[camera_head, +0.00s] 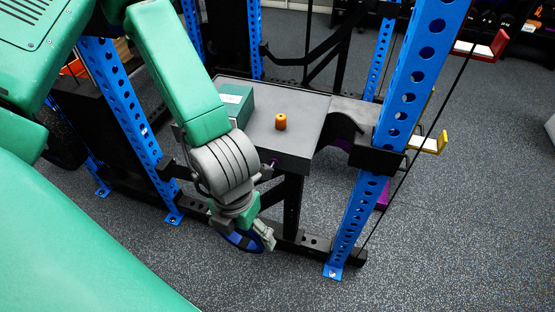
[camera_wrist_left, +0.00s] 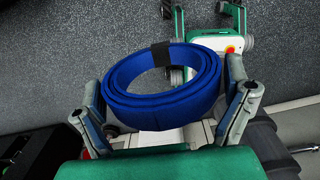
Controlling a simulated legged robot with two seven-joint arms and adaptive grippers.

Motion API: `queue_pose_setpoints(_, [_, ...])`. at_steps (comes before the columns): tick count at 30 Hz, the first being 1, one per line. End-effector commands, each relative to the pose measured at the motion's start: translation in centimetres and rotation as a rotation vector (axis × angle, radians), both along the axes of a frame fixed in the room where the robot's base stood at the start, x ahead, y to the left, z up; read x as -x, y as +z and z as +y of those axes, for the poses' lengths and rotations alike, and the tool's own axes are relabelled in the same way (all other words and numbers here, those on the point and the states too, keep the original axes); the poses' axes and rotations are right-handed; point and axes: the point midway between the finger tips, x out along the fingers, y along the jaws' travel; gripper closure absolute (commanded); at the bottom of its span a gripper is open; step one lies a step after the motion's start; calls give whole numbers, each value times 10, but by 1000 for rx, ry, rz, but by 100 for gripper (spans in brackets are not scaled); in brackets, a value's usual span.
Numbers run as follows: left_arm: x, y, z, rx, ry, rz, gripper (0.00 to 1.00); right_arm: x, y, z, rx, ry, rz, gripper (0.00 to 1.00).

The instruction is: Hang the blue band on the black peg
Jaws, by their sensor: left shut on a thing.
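The blue band (camera_wrist_left: 160,104) is a coiled loop with a black wrap on its far side. It sits between the fingers of my left gripper (camera_wrist_left: 168,112), which is shut on it. In the head view my left gripper (camera_head: 254,236) hangs low in front of the grey-topped stand, and part of the blue band (camera_head: 238,241) shows below it, partly hidden by the gripper. I cannot make out the black peg for certain; dark fittings on the rack blend together. My right gripper is not in view.
The grey top (camera_head: 300,104) carries a small orange cylinder (camera_head: 280,122) and a green box (camera_head: 235,100). Blue perforated uprights stand left (camera_head: 128,108) and right (camera_head: 402,105). A yellow holder (camera_head: 430,144) and a red holder (camera_head: 486,48) stick out right. Floor is clear at the lower right.

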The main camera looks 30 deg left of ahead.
Motion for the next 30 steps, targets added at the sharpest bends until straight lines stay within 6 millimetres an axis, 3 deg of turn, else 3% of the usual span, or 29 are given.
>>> queue_pose_setpoints(5, [3, 0, 0, 3, 87, 0, 40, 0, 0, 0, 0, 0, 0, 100])
queue_pose_setpoints(16, [-4, -3, 0, 1, 94, -3, 40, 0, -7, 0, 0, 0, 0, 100])
queue_pose_setpoints(20, [-26, -6, 6, 4, 99, -7, 40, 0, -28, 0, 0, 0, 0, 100])
queue_pose_setpoints(24, [-60, 1, 15, 3, 100, -2, 40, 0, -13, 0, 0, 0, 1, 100])
queue_pose_setpoints(30, [-111, 1, 27, 4, 99, -2, 40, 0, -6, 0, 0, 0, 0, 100])
